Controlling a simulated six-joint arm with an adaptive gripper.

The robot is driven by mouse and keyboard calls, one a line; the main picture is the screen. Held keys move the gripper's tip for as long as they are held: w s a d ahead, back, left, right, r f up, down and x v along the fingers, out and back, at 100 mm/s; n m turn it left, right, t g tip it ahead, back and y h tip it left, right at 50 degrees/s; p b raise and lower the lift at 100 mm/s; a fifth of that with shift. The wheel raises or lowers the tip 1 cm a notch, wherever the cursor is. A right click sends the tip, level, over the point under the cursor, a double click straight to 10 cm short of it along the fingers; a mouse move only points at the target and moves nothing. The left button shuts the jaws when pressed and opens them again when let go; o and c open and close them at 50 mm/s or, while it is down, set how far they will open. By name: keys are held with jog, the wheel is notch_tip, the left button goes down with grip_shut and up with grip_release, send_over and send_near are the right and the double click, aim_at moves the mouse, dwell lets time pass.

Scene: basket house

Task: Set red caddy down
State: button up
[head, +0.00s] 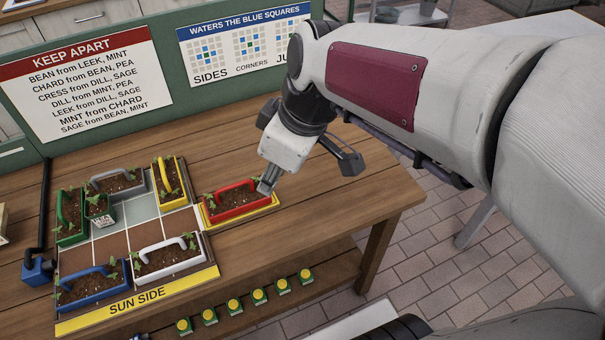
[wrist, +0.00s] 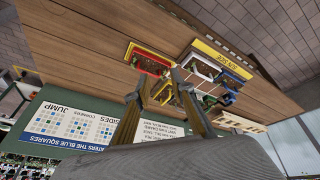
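The red caddy (head: 236,203) holds soil and small green plants and has a red handle. It rests upright on a yellow-edged pad (head: 245,214), just right of the planting grid (head: 110,243). In the wrist view the red caddy (wrist: 152,58) shows just beyond the fingertips. My gripper (head: 268,184) is at the caddy's right end in the head view, its fingertips overlapping that end of the caddy. In the wrist view the two fingers (wrist: 162,82) are apart with no caddy between them. Whether a finger touches the caddy I cannot tell.
Two rule signs (head: 88,82) stand behind. The wooden table (head: 330,200) is clear right of the pad.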

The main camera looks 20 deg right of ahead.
jog(key=s+d+m+t+h, duration=0.1)
jog(key=s+d+m+h, duration=0.1)
jog(key=s+m, duration=0.6)
jog(key=shift+s+d+r+t, duration=0.4)
jog(key=shift+s+d, duration=0.15)
jog(key=shift+s, duration=0.95)
dwell(1.2)
